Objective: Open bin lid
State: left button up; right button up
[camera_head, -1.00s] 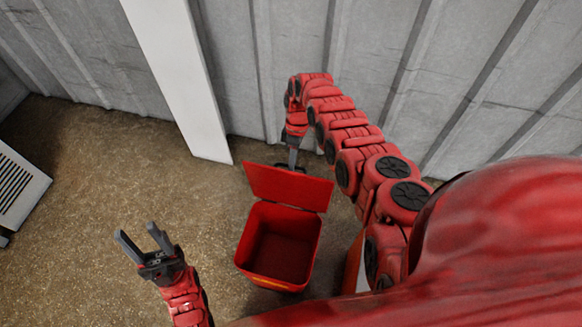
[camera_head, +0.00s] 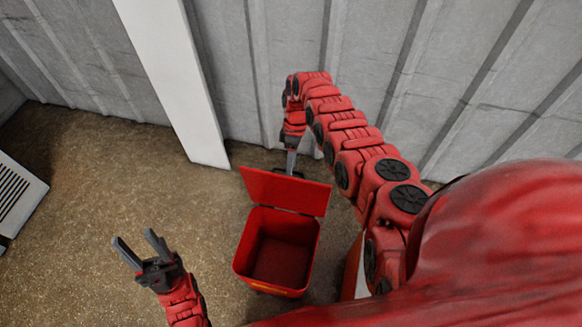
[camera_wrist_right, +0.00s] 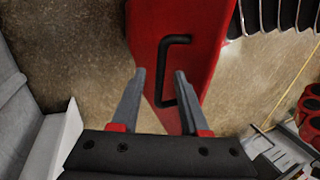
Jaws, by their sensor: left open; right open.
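The red bin (camera_head: 275,262) stands on the floor with its inside in view, and it looks empty. Its red lid (camera_head: 286,190) is swung up and stands open at the bin's far side. My right gripper (camera_head: 291,168) is behind the raised lid, its tips partly hidden by it. In the right wrist view my right gripper (camera_wrist_right: 160,80) is open, and the lid's black handle (camera_wrist_right: 172,62) lies just ahead of and between its fingers, on the red lid (camera_wrist_right: 205,50). My left gripper (camera_head: 140,248) is open and empty, left of the bin.
A grey ribbed wall (camera_head: 270,60) stands close behind the bin and my right arm. A white post (camera_head: 178,80) leans in at the back. A white vented box (camera_head: 18,200) is at the far left.

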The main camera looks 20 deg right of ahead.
jog(key=b+v, duration=0.1)
jog(key=v, duration=0.9)
jog(key=shift+b, duration=0.35)
jog(key=shift+w+d+r, duration=0.1)
